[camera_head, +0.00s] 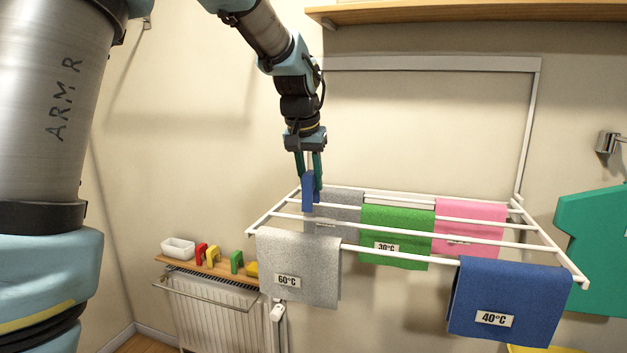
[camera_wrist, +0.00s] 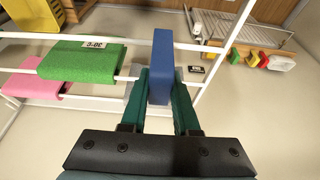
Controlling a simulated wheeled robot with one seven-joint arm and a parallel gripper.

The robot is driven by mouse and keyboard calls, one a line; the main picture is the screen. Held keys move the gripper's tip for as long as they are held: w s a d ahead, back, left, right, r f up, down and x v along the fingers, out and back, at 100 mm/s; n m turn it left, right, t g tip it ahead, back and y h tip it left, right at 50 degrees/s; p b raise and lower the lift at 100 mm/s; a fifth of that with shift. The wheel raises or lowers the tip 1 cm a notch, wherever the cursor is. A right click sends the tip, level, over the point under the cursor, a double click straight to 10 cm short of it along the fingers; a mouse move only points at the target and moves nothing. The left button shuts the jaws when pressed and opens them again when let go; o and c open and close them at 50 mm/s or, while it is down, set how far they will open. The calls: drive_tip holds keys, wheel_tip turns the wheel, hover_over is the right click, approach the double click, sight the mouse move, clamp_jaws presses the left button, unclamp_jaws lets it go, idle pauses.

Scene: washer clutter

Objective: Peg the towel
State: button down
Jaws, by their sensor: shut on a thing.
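My gripper (camera_head: 309,176) points down at the back left of the white drying rack, shut on a blue peg (camera_head: 308,194). The peg hangs upright below the fingers, beside the left edge of a grey towel (camera_head: 340,212). In the wrist view the blue peg (camera_wrist: 162,62) stands between the green fingers and crosses a white rail; I cannot tell whether it touches. A light grey towel marked 60°C (camera_head: 300,262) hangs front left. A green towel marked 30°C (camera_head: 395,230), a pink towel (camera_head: 470,220) and a blue towel marked 40°C (camera_head: 508,300) also hang there.
The rack's rails (camera_head: 420,255) span the middle. At left, a wooden shelf (camera_head: 190,263) over a radiator (camera_head: 220,315) holds a white tray (camera_head: 178,248) and red, yellow and green pegs. A wooden wall shelf (camera_head: 450,12) is above. A teal object (camera_head: 595,240) stands right.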

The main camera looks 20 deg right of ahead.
drive_tip(key=b, duration=0.3)
hover_over(298, 233)
drive_tip(key=shift+s+a, duration=0.1)
drive_tip(key=shift+s, duration=0.05)
drive_tip(key=shift+f+b, duration=2.1)
drive_tip(key=shift+f, duration=1.55)
drive_tip(key=shift+s+f, duration=0.1)
drive_tip(key=shift+f, duration=0.1)
drive_tip(key=c, duration=0.8)
unclamp_jaws()
drive_tip(key=shift+a+b, duration=0.1)
drive_tip(key=shift+b, duration=0.2)
drive_tip(key=shift+c, duration=0.2)
drive_tip(key=shift+r+p, duration=1.5)
drive_tip(key=shift+r, duration=0.4)
drive_tip(key=shift+r+p, duration=1.75)
drive_tip(key=shift+r, duration=0.6)
